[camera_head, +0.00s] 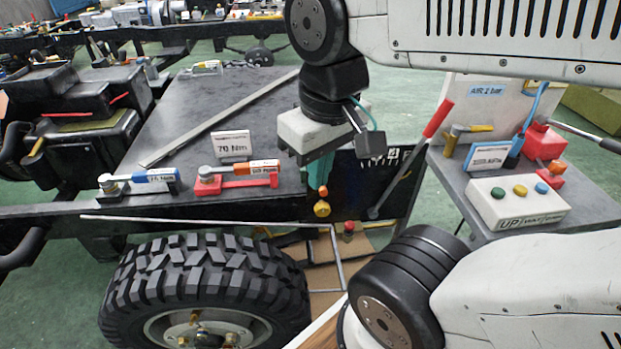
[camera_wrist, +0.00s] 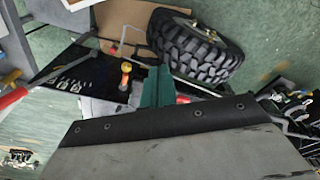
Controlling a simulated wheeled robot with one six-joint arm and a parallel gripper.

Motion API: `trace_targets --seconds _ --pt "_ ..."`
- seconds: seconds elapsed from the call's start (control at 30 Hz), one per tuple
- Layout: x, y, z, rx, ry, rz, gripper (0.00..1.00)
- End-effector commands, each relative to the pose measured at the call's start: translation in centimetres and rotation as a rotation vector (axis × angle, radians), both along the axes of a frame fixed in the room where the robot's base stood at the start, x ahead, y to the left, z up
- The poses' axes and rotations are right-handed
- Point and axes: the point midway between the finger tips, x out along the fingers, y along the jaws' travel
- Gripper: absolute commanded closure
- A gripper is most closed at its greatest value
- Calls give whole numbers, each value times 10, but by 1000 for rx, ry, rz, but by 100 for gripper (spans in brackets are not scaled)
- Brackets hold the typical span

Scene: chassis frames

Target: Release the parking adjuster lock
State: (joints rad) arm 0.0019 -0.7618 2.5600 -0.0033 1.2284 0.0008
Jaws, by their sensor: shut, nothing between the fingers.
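My gripper (camera_head: 319,182) points down with its green fingers closed together and empty, just above a small yellow-orange knob (camera_head: 322,208) at the chassis edge. The knob also shows in the wrist view (camera_wrist: 126,67), left of the green fingers (camera_wrist: 156,78), with a gap between them in that picture. No label names the parking adjuster lock, and I cannot tell for certain whether this knob is it. A small red-topped part (camera_head: 349,227) is lower right of the knob. A dark panel with white marks (camera_head: 372,165) is behind the fingers.
The big tyre (camera_head: 205,290) stands below left. Blue and red torque wrenches (camera_head: 238,178) and a 70 Nm sign (camera_head: 233,145) lie on the dark bench. A red-handled bar (camera_head: 437,118) leans at right, near a side table with a button box (camera_head: 515,204).

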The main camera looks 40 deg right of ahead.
Motion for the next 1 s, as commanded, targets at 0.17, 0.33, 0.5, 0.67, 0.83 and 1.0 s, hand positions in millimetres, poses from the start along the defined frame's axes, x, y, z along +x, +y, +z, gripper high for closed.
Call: trace_targets --seconds 0.17,0.33,0.5,0.67,0.83,1.0 --pt "4 -1 0 -7 11 10 100" --pt "29 -10 0 -61 83 86 100" --pt "78 -25 -9 -150 213 230 100" --pt "127 -38 -30 -225 343 382 100" --pt "180 -49 -66 -291 485 554 100" --pt "223 -58 -110 -337 617 715 100"
